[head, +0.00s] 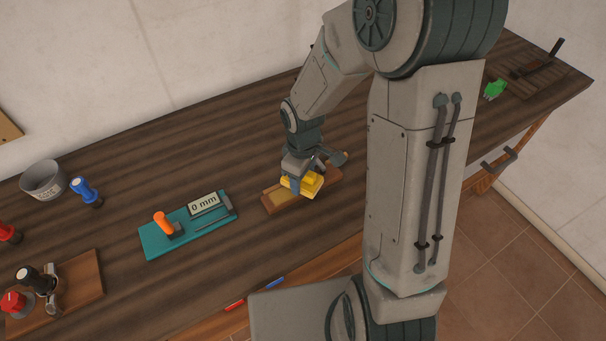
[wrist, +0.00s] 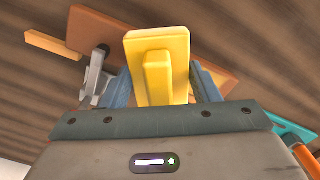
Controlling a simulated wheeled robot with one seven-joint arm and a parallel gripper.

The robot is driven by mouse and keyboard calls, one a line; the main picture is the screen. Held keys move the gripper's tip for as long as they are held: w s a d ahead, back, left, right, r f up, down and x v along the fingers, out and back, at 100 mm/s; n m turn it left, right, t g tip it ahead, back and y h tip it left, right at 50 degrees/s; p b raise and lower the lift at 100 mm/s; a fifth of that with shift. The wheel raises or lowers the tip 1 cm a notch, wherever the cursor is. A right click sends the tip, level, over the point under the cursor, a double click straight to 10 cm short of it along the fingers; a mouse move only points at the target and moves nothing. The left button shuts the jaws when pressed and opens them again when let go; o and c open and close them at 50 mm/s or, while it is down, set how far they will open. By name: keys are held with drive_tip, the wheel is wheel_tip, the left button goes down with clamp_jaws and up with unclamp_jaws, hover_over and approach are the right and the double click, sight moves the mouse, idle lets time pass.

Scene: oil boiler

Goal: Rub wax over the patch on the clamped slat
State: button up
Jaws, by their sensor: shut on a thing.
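My gripper (head: 297,184) is shut on a yellow block with a raised grip (head: 306,184). In the wrist view the yellow block (wrist: 158,65) stands between the two fingers and covers much of what lies behind it. The brown slat (head: 272,200) lies on the bench under the block. A paler tan patch (head: 279,195) shows on the slat, left of the gripper. A clamp (head: 338,158) is at the slat's far right end; it shows grey in the wrist view (wrist: 95,75). I cannot tell whether the block touches the slat.
A teal board (head: 160,241) with an orange-handled part and a "0 mm" display lies left of the slat. A grey tub (head: 43,180), a blue-handled tool (head: 86,191) and a wooden board (head: 85,277) with red and black knobs are farther left. A green object (head: 494,89) lies far right.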

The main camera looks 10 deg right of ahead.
drive_tip(key=shift+s+f+b, duration=0.1)
drive_tip(key=shift+f+b, duration=0.25)
drive_tip(key=shift+f, duration=0.2)
idle(0.8)
drive_tip(key=shift+s+a, duration=0.2)
drive_tip(key=shift+a, duration=0.35)
drive_tip(key=shift+w+d+r, duration=0.1)
drive_tip(key=shift+w+d, duration=0.15)
drive_tip(key=shift+d, duration=0.25)
drive_tip(key=shift+w+d+r, duration=0.1)
drive_tip(key=shift+w+d, duration=0.1)
drive_tip(key=shift+d, duration=0.4)
drive_tip(key=shift+s+a+f, duration=0.1)
drive_tip(key=shift+s+a, duration=0.1)
drive_tip(key=shift+a, duration=0.35)
drive_tip(key=shift+s+a, duration=0.15)
drive_tip(key=shift+a, duration=0.4)
drive_tip(key=shift+w+d, duration=0.2)
drive_tip(key=shift+d, duration=0.4)
drive_tip(key=shift+w+d, duration=0.2)
drive_tip(key=shift+d, duration=0.35)
drive_tip(key=shift+s+a, duration=0.2)
drive_tip(key=shift+a, duration=0.4)
